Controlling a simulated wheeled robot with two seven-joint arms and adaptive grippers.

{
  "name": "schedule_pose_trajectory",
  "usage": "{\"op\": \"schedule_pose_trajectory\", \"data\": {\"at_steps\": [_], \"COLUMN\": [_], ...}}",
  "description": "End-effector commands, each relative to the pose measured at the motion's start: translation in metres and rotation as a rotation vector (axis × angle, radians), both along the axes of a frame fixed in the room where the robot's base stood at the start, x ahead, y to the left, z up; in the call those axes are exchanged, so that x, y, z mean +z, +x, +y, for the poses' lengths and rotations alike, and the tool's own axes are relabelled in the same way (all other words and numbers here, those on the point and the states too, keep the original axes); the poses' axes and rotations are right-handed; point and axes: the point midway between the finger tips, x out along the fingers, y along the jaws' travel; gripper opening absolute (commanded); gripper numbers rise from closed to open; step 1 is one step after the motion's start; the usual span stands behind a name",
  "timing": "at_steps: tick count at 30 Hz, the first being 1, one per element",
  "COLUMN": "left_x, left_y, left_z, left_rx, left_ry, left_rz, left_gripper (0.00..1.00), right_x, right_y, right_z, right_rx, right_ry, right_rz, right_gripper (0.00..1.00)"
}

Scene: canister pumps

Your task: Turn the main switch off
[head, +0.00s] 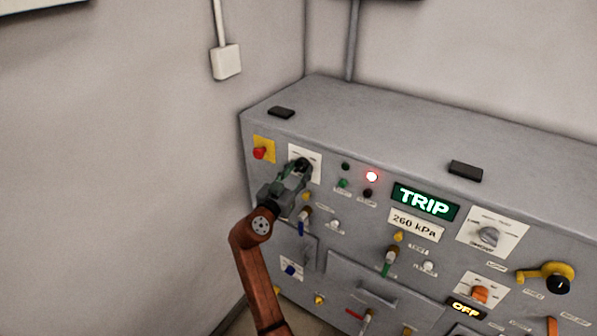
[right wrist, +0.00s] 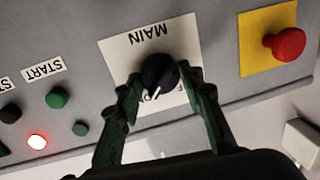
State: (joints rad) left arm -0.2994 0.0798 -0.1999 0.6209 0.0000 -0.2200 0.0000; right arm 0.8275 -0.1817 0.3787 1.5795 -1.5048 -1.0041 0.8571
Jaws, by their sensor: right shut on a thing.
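The main switch is a black rotary knob (right wrist: 159,74) on a white plate (right wrist: 150,42) marked MAIN, which appears upside down in the right wrist view. A white pointer line shows on the knob. My right gripper (right wrist: 162,84) is shut on the knob, one finger on each side. In the head view my right gripper (head: 299,168) covers most of the knob, and the white plate (head: 317,160) shows behind it. My left gripper is not in view.
A red push button (head: 260,152) on a yellow plate sits left of the switch. A red lamp (head: 372,176) is lit to the right, and a display (head: 424,202) reads TRIP. Levers and valves, including a blue-handled one (head: 303,222), stick out below. A wall is close at left.

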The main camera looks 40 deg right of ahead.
Motion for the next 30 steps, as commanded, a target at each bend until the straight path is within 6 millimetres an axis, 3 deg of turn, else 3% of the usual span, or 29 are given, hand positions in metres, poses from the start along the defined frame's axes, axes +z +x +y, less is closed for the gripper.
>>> {"op": "schedule_pose_trajectory", "data": {"at_steps": [14,30], "left_x": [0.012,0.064], "left_y": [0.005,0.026], "left_z": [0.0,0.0], "left_rx": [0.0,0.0], "left_ry": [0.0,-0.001], "left_rz": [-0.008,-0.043], "left_gripper": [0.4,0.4], "right_x": [0.003,0.008], "right_y": [0.0,0.0], "right_z": [0.0,0.0], "right_rx": [0.001,0.001], "right_ry": [-0.037,-0.22], "right_rz": [0.093,0.532], "right_gripper": [0.11,0.11]}}
